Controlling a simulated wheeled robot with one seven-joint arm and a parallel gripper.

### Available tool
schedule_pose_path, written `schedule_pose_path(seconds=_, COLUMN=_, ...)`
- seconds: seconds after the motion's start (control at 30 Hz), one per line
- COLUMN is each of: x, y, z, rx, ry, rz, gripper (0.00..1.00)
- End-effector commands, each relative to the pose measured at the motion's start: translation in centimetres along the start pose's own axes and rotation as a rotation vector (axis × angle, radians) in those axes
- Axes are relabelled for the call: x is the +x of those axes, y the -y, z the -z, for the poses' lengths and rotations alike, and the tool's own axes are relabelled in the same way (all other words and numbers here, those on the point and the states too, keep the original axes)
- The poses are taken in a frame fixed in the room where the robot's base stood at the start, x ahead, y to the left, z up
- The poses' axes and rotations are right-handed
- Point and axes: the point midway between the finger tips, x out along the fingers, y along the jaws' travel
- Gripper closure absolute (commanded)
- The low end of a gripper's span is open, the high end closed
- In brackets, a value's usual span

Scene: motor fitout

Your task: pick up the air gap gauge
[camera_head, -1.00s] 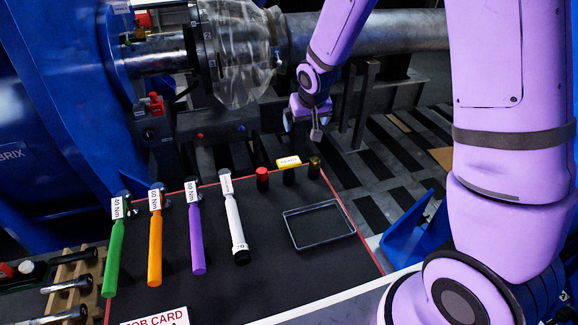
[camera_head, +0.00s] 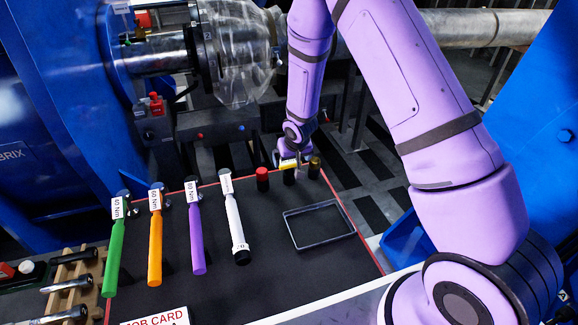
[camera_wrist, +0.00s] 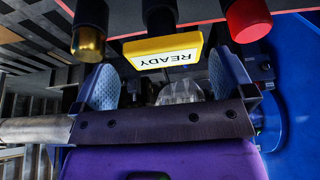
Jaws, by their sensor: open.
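No label in view reads air gap gauge, so I cannot tell for sure which thing it is. A yellow block marked READY (camera_wrist: 165,48) is on a black cylinder (camera_wrist: 158,14), which stands at the mat's back edge. The yellow block also shows in the head view (camera_head: 289,164), partly covered by my gripper (camera_head: 296,152). In the wrist view my gripper (camera_wrist: 162,72) is open and empty, its two pale pads apart on either side of the block's near side. I cannot tell whether either pad touches it.
A red-topped cylinder (camera_head: 262,179) and a brass-ended one (camera_head: 314,167) stand close on either side. Green (camera_head: 114,258), orange (camera_head: 155,252), purple (camera_head: 197,240) and white (camera_head: 236,228) tools lie on the dark mat (camera_head: 275,283). An empty tray (camera_head: 320,242) lies at right.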

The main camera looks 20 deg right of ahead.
Motion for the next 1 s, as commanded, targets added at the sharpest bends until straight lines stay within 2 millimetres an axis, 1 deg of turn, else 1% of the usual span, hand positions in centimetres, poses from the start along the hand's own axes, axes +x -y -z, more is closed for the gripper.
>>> schedule_pose_path(seconds=0.17, x=1.1, y=0.1, z=0.1, rx=-0.002, ry=0.000, rz=0.000, gripper=0.00)
schedule_pose_path(seconds=0.4, x=4.2, y=0.4, z=0.4, rx=-0.001, ry=0.001, rz=0.000, gripper=0.00)
schedule_pose_path(seconds=0.5, x=5.0, y=0.4, z=0.4, rx=-0.001, ry=0.001, rz=0.000, gripper=0.00)
schedule_pose_path(seconds=0.8, x=5.3, y=0.4, z=0.4, rx=0.000, ry=0.000, rz=0.000, gripper=0.00)
schedule_pose_path(seconds=0.83, x=5.3, y=0.4, z=0.4, rx=0.000, ry=0.000, rz=0.000, gripper=0.05)
schedule_pose_path(seconds=0.87, x=5.3, y=0.4, z=0.4, rx=0.000, ry=0.000, rz=0.000, gripper=0.11)
schedule_pose_path(seconds=0.9, x=5.3, y=0.4, z=0.4, rx=0.000, ry=0.000, rz=0.000, gripper=0.21)
schedule_pose_path(seconds=0.97, x=5.3, y=0.4, z=0.4, rx=0.000, ry=0.000, rz=0.000, gripper=0.34)
schedule_pose_path(seconds=1.0, x=5.3, y=0.4, z=0.4, rx=0.000, ry=0.000, rz=0.000, gripper=0.44)
